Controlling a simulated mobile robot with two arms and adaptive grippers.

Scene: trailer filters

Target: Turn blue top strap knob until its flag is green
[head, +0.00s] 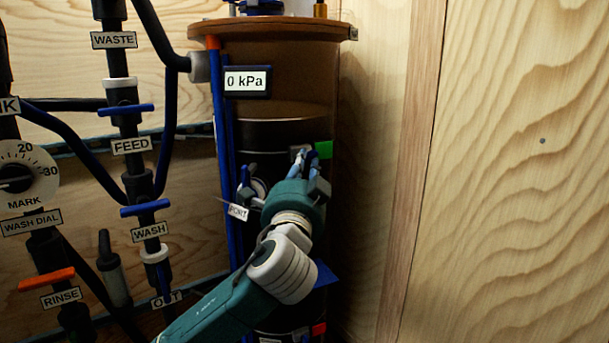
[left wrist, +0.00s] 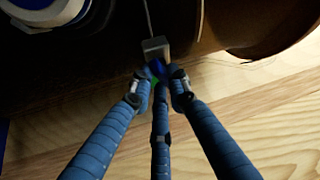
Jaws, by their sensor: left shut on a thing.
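My left gripper (head: 300,160) is at the upper strap on the dark cylinder (head: 285,133). Its fingers are shut on the blue top strap knob (left wrist: 157,68), which is mostly hidden between the fingertips in the left wrist view. A grey metal block (left wrist: 155,48) sits right beyond the knob. A green flag (head: 323,149) shows just right of the fingertips in the head view. A bit of green also shows behind the fingers in the left wrist view. My right gripper is in neither view.
A lower red flag (head: 319,329) shows near the cylinder's bottom, beside my arm. A gauge reading 0 kPa (head: 247,81) hangs above left. Pipes with blue valve handles (head: 145,208) and a white dial (head: 22,178) stand at left. The wooden wall (head: 520,170) at right is bare.

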